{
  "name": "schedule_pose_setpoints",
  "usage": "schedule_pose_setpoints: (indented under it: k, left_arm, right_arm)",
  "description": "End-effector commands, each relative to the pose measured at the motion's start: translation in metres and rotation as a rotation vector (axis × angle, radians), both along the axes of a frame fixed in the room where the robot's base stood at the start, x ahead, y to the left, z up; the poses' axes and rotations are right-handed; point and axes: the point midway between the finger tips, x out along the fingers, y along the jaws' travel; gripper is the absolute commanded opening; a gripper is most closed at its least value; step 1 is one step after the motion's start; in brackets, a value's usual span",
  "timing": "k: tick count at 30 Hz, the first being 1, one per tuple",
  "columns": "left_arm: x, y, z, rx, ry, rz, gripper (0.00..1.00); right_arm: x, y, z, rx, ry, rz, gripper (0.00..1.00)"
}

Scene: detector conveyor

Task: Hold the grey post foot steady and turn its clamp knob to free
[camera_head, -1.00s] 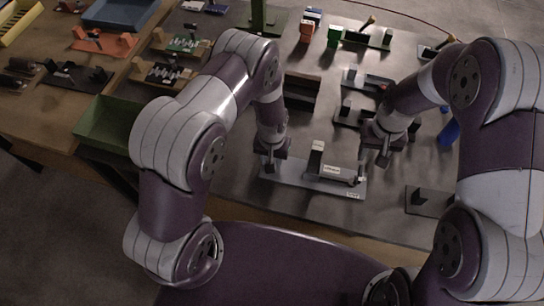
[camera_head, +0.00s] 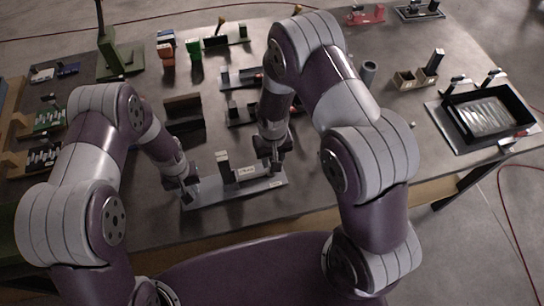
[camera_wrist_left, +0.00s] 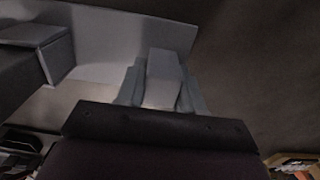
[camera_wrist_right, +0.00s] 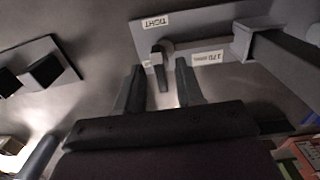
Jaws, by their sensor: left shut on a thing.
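The grey post foot (camera_head: 235,190) lies flat near the table's front edge, with its upright post (camera_head: 223,163) near the middle and a white label on it. My left gripper (camera_head: 187,194) is at the plate's left end. In the left wrist view its fingers (camera_wrist_left: 162,82) are shut on a pale block at the foot's end. My right gripper (camera_head: 275,163) is at the foot's right end. In the right wrist view its fingers (camera_wrist_right: 161,85) are apart, with the clamp knob's dark lever (camera_wrist_right: 161,72) between or just beyond the tips. A label reading TIGHT (camera_wrist_right: 155,22) is beside the knob.
Behind the foot are a dark open box (camera_head: 183,112) and several small dark fixtures. A framed tray (camera_head: 487,115) stands at the right of the table. A green stand (camera_head: 118,60) is at the back left.

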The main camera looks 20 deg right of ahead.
Motion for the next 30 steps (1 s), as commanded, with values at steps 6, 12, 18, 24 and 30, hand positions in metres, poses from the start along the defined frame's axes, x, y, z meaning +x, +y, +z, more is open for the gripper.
schedule_pose_setpoints:
  k: [6, 12, 18, 24, 30]
  left_arm:
    - [0.0011, -0.0002, 0.0009, -0.001, -0.003, 0.001, 0.00]
    - [0.0011, -0.0002, 0.0009, -0.001, -0.003, 0.001, 0.00]
    - [0.0011, -0.0002, 0.0009, -0.001, -0.003, 0.001, 0.00]
    - [0.0011, -0.0001, 0.0009, -0.001, -0.003, 0.001, 0.00]
    - [0.0010, 0.0000, 0.0008, -0.001, -0.002, 0.001, 0.00]
  right_arm:
    - [0.0001, 0.0000, -0.0009, 0.000, 0.000, 0.000, 0.37]
    - [0.0001, 0.0000, -0.0007, 0.000, 0.000, 0.000, 0.00]
    - [0.0001, -0.0001, -0.0005, 0.000, 0.000, 0.008, 0.00]
    - [0.0002, -0.0001, -0.0003, 0.000, 0.000, 0.069, 0.00]
    - [0.0004, -0.0001, -0.0001, 0.000, -0.001, 0.207, 0.00]
